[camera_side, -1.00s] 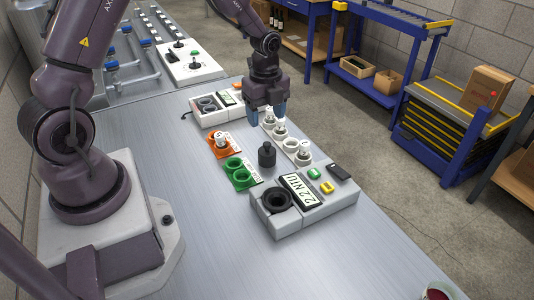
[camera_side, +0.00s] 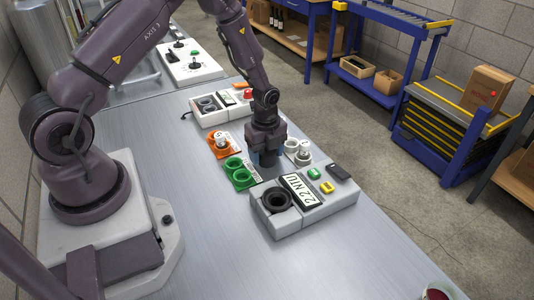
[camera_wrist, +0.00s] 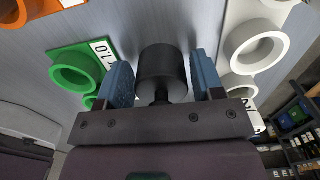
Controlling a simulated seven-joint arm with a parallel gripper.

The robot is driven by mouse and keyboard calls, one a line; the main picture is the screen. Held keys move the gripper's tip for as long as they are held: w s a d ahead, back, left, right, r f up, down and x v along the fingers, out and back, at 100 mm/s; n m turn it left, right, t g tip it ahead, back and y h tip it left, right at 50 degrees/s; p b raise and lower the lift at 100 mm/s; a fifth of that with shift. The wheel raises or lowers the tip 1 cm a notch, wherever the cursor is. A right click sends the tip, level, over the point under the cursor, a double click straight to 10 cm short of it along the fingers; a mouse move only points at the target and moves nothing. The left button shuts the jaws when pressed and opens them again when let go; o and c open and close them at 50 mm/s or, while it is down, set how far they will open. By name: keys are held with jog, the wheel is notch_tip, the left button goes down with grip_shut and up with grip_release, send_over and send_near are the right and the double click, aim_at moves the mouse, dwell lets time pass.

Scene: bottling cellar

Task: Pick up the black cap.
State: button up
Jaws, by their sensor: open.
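The black cap (camera_wrist: 161,68) shows in the wrist view as a dark cylinder with a narrower knob, standing between the two blue fingers of my gripper (camera_wrist: 158,82). The fingers are open, with a gap visible on each side of the cap. In the side view my gripper (camera_side: 266,160) is low over the bench, and its fingers and wrist hide most or all of the cap. It stands between the green holder and the white holder.
A green holder (camera_side: 240,173) and an orange holder (camera_side: 218,145) stand left of my gripper. A white holder (camera_side: 292,147) is close on the right. A grey turbidity meter (camera_side: 290,222) with an open well is in front.

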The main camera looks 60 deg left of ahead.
jog(key=shift+f, duration=0.15)
jog(key=c, duration=0.6)
jog(key=shift+c, duration=0.2)
